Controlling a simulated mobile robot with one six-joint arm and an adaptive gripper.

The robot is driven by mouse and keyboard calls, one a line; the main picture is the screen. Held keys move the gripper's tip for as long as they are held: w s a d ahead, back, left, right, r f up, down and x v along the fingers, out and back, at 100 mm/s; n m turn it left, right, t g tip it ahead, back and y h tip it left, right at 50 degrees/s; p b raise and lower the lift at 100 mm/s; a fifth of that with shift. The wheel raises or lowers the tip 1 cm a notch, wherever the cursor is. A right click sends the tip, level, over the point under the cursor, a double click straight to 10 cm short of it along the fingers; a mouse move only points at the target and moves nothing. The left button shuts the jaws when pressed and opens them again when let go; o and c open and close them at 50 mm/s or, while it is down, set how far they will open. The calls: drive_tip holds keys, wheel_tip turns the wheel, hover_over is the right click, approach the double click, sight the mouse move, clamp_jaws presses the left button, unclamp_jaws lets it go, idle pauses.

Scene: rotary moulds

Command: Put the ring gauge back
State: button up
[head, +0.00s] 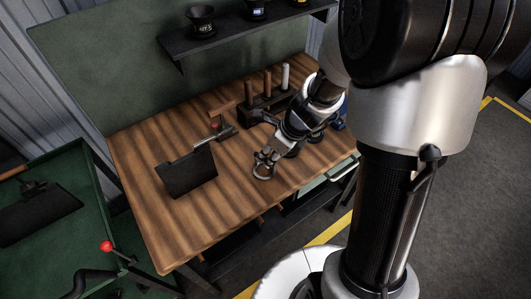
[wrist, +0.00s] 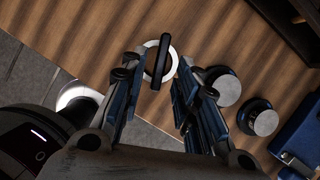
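The ring gauge, a pale ring with a dark bar across it, appears in the wrist view (wrist: 173,63) on the wooden bench top. In the head view a ring (head: 263,175) shows just under my gripper, near the bench's front edge. My gripper (head: 267,159) points down over it. In the wrist view the two fingers of my gripper (wrist: 156,68) are spread, with the ring between and beyond their tips. Gaps show on both sides, so the fingers do not appear to grip it. Its exact height below the fingertips cannot be told.
A dark upright panel (head: 187,173) stands left of the gripper. A hammer-like tool (head: 222,130) and a rack of handled tools (head: 264,100) are behind. Round metal-topped pieces (wrist: 225,89) and a blue object (wrist: 301,140) lie to the right. A shelf (head: 240,35) overhangs the back.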

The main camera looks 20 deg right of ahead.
drive_tip(key=s+a+r+n+p, duration=0.1)
drive_tip(key=s+a+r+n, duration=0.1)
drive_tip(key=s+r+n, duration=0.45)
drive_tip(key=s+a+r+n+p, duration=0.1)
drive_tip(key=s+r+n+p, duration=0.15)
drive_tip(key=r+n, duration=0.75)
drive_tip(key=s+d+r+n+h, duration=0.1)
drive_tip(key=s+r+n, duration=0.2)
drive_tip(key=s+n, duration=0.2)
drive_tip(key=s+r+n+t+h, duration=0.1)
drive_tip(key=s+r+n+h, duration=0.1)
drive_tip(key=s+n, duration=0.4)
drive_tip(key=shift+d+r+b, duration=0.35)
drive_tip(key=shift+d+r, duration=0.05)
drive_tip(key=shift+r, duration=0.5)
